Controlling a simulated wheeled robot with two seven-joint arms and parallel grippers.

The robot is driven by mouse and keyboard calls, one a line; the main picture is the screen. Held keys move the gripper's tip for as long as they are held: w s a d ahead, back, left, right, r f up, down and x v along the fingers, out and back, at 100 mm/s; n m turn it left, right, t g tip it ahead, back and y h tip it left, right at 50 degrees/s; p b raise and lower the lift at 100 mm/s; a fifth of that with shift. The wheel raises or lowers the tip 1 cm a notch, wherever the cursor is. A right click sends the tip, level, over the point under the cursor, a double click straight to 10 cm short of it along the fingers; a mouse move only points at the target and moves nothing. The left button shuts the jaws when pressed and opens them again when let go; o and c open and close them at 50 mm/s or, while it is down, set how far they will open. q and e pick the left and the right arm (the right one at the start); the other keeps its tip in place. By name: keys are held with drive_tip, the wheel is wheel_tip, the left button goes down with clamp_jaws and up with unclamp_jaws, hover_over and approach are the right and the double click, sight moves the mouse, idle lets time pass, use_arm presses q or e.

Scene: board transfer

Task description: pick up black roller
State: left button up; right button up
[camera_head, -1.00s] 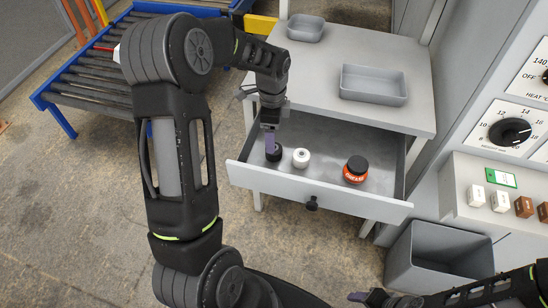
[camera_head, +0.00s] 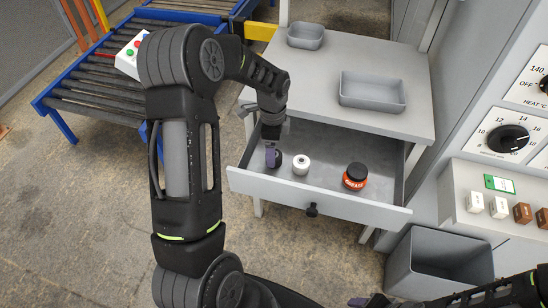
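The black roller (camera_head: 277,160) lies in the open drawer (camera_head: 330,196), near its left end. A white roller (camera_head: 301,165) stands just to the right of the black one. My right gripper (camera_head: 362,301) is at the bottom edge, away from the drawer; only part of it shows, so its opening is unclear.
A black and orange grease jar (camera_head: 355,176) stands in the drawer's right half. Two grey trays (camera_head: 372,91) (camera_head: 305,36) sit on the tabletop above. A grey bin (camera_head: 437,257) stands on the floor at the right, beside a control panel (camera_head: 505,140).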

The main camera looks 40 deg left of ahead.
use_arm(q)
wheel_tip(320, 180, down, 4)
drive_tip(key=shift+f+p, duration=0.1)
drive_tip(key=shift+p, duration=0.25)
idle(0.4)
drive_tip(key=c, duration=1.6)
drive_tip(key=shift+o, duration=0.2)
drive_tip(key=shift+w+r, duration=0.1)
drive_tip(key=shift+r, duration=0.1)
wheel_tip(320, 180, up, 10)
drive_tip(key=shift+f+b, duration=0.1)
drive_tip(key=shift+b, duration=0.55)
